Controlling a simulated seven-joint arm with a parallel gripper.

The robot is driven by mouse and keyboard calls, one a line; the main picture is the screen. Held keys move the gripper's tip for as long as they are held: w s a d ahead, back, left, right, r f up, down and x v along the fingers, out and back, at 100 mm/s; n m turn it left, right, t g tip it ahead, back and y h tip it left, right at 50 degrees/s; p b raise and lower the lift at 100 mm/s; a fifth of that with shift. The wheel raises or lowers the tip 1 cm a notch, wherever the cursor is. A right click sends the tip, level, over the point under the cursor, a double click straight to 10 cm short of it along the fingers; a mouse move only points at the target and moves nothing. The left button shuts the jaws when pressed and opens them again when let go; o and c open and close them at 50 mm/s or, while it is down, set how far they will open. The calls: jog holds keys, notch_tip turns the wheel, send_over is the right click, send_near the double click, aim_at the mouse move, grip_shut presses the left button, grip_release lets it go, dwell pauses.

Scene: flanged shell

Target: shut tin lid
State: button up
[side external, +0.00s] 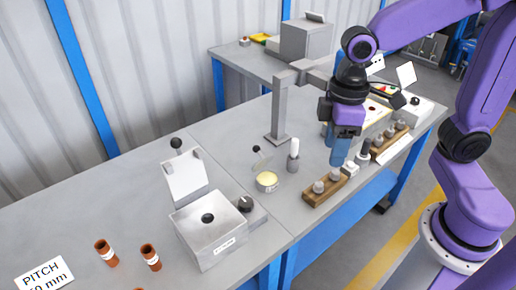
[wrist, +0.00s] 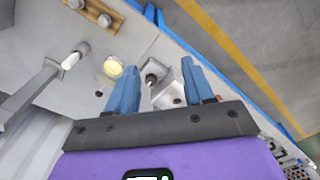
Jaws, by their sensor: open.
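The small round tin (side external: 267,182) stands on the grey bench with its pale yellow contents showing. Its thin lid (side external: 262,163) appears raised at the tin's back edge, seen nearly edge-on. The tin also shows in the wrist view (wrist: 113,66), beside the left fingertip; the lid is hard to make out there. My gripper (side external: 338,158) is open, its blue fingers pointing down, to the right of the tin and apart from it. In the wrist view, my gripper (wrist: 155,66) has nothing between its fingertips that it touches.
A white-topped post (side external: 293,155) stands between the tin and my gripper. A wooden block with knobs (side external: 325,187) lies nearby. Brown cups (side external: 150,257) stand front left.

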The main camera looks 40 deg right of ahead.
jog(key=w+a+m, duration=0.2)
jog(key=w, duration=0.5)
jog(key=m, duration=0.5)
send_over(257, 146)
jog(key=d, duration=0.2)
notch_tip(257, 146, down, 3)
jog(key=shift+y, duration=0.4)
jog(key=f, duration=0.5)
jog(key=a+f, duration=0.1)
jog(key=f, duration=0.5)
jog(key=a+f, duration=0.1)
jog(key=f, duration=0.5)
grip_shut()
